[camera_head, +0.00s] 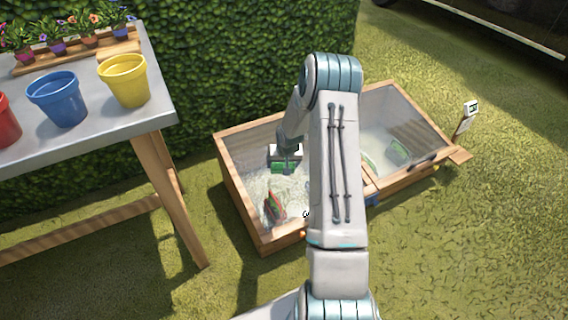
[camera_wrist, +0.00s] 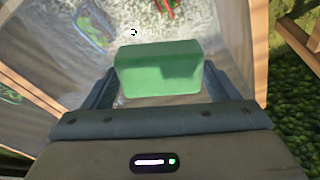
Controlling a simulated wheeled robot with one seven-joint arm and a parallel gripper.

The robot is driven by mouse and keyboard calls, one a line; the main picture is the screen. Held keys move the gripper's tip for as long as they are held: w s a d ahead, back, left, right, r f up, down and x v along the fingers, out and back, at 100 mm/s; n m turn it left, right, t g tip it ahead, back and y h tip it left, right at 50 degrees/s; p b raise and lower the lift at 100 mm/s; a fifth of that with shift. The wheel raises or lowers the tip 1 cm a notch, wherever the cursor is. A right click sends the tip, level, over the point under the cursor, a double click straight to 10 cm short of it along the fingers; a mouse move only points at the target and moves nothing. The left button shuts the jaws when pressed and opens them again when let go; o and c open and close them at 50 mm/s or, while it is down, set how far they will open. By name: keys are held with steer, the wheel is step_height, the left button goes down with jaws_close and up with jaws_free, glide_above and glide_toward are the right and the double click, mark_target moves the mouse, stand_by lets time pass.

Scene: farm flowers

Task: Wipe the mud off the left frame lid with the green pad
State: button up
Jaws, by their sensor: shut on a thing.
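My gripper (camera_head: 285,157) is shut on the green pad (camera_wrist: 160,70), which fills the space between its fingers in the wrist view. In the head view the pad (camera_head: 283,168) is over the left frame lid (camera_head: 246,165), near its upper middle. The lid is a clear pane in a wooden rim, with pale, cloudy patches. I cannot clearly tell mud on it. I cannot tell whether the pad touches the pane. My arm hides the lid's right part in the head view.
The right frame lid (camera_head: 375,120) adjoins it, with a small sign (camera_head: 470,108) beyond. A red and green thing (camera_head: 273,208) shows at the left pane's lower part. A table (camera_head: 105,118) with blue (camera_head: 57,98) and yellow (camera_head: 124,80) pots stands left; a hedge (camera_head: 230,60) is behind.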

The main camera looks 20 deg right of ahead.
steer(key=shift+d+f, duration=0.25)
steer(key=shift+f, duration=0.25)
steer(key=shift+s+b+x, duration=0.15)
steer(key=shift+b+x, duration=0.9)
steer(key=shift+x, duration=0.35)
steer(key=shift+s+b+x, duration=0.15)
steer(key=shift+b+x, duration=0.85)
steer(key=shift+x, duration=0.35)
steer(key=shift+w+a+f+b, duration=0.1)
steer(key=shift+f+b, duration=0.3)
steer(key=shift+f, duration=0.15)
steer(key=shift+w+a+f+b, duration=0.1)
steer(key=shift+f+b, duration=0.25)
steer(key=shift+f, duration=0.2)
steer(key=shift+d, duration=0.1)
